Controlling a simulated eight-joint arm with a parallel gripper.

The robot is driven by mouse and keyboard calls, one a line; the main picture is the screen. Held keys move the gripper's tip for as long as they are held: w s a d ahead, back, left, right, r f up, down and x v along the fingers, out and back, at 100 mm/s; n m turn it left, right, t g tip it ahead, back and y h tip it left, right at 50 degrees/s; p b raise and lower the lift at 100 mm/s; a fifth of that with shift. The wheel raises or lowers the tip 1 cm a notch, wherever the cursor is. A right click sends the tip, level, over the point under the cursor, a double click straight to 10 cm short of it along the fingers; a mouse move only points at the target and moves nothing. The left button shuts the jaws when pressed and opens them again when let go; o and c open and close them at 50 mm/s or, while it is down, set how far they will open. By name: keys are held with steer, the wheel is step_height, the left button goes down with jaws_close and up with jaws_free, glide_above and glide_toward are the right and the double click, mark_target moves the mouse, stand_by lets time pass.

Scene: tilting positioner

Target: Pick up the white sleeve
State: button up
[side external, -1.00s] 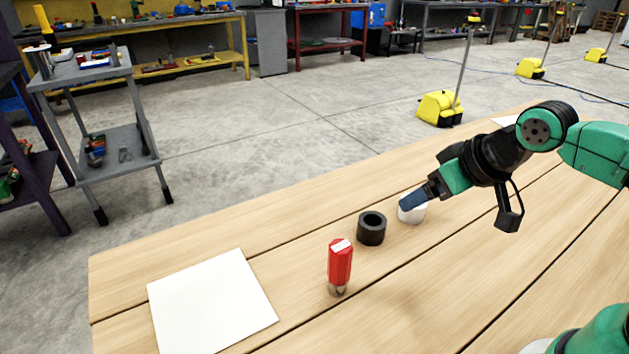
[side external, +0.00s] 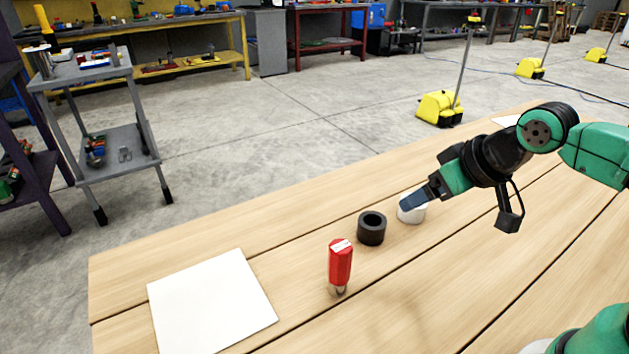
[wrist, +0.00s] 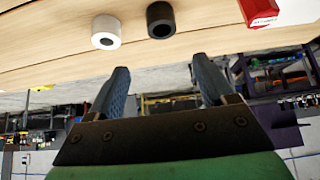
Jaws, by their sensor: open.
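The white sleeve (side external: 413,212) stands on the wooden table, partly hidden behind my gripper in the side view. In the wrist view the white sleeve (wrist: 106,31) shows whole at the upper left, with its dark bore visible. My gripper (side external: 411,202) is tilted, its blue fingers overlapping the sleeve in the side view; I cannot tell whether they touch it. In the wrist view my gripper (wrist: 160,75) has its two fingers apart with nothing between them, and the sleeve lies beyond the left fingertip.
A black sleeve (side external: 371,229) stands beside the white one. A red-handled tool (side external: 340,265) stands nearer the front. A white sheet (side external: 212,303) lies at the table's left end. The table is clear between the sheet and the red tool.

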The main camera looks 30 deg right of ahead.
steer(key=o, duration=0.4)
steer(key=shift+c, duration=0.2)
